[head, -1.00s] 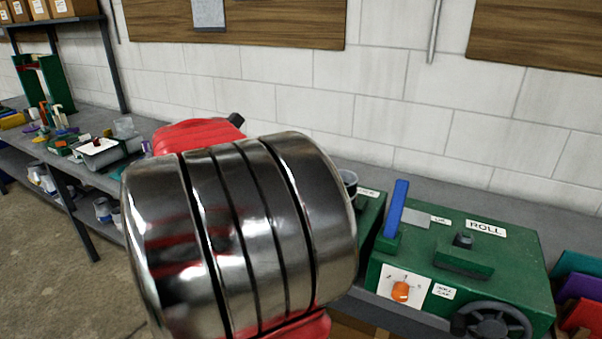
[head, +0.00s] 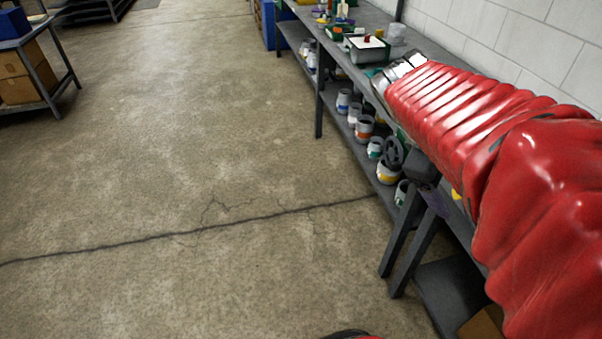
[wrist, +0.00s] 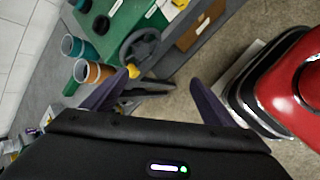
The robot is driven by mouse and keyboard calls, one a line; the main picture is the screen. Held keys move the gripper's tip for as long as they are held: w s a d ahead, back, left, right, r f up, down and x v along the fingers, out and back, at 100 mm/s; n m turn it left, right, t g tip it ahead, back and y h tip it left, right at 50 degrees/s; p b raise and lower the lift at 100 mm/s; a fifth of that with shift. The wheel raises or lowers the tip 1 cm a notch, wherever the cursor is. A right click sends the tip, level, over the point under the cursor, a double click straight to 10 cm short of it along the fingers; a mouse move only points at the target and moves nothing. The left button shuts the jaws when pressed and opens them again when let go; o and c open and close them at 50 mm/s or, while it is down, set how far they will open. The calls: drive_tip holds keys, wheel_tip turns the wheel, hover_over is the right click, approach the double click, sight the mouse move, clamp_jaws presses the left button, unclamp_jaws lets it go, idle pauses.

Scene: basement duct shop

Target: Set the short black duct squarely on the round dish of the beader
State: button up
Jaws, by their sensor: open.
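My gripper (wrist: 160,100) is open and empty in the wrist view, its two purple fingers spread apart. In the wrist view a short black round piece (wrist: 101,26) shows at the upper left by a green machine (wrist: 125,22), beyond the fingers. It may be the black duct; I cannot tell for sure. A dark handwheel (wrist: 140,48) is on the machine's near side. I cannot make out the beader's round dish in either current view.
In the wrist view an orange duct (wrist: 93,71) and a teal duct (wrist: 71,46) stand left of the handwheel. In the head view the grey bench (head: 371,18) runs along the wall, with several banded pieces on its lower shelf. The concrete floor (head: 170,150) at left is clear.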

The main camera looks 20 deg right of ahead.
drive_tip(key=w+a+f+m+t+y, duration=0.1)
drive_tip(key=a+f+m+t+y, duration=0.1)
drive_tip(key=a, duration=1.1)
drive_tip(key=w+a+f+m+t+y, duration=0.1)
drive_tip(key=a+f+m+t+y, duration=0.1)
drive_tip(key=a, duration=1.1)
drive_tip(key=m+t+y, duration=0.1)
drive_tip(key=t+y, duration=0.1)
drive_tip(key=y, duration=0.1)
drive_tip(key=shift+a+m+t, duration=0.2)
drive_tip(key=shift+m+t, duration=0.2)
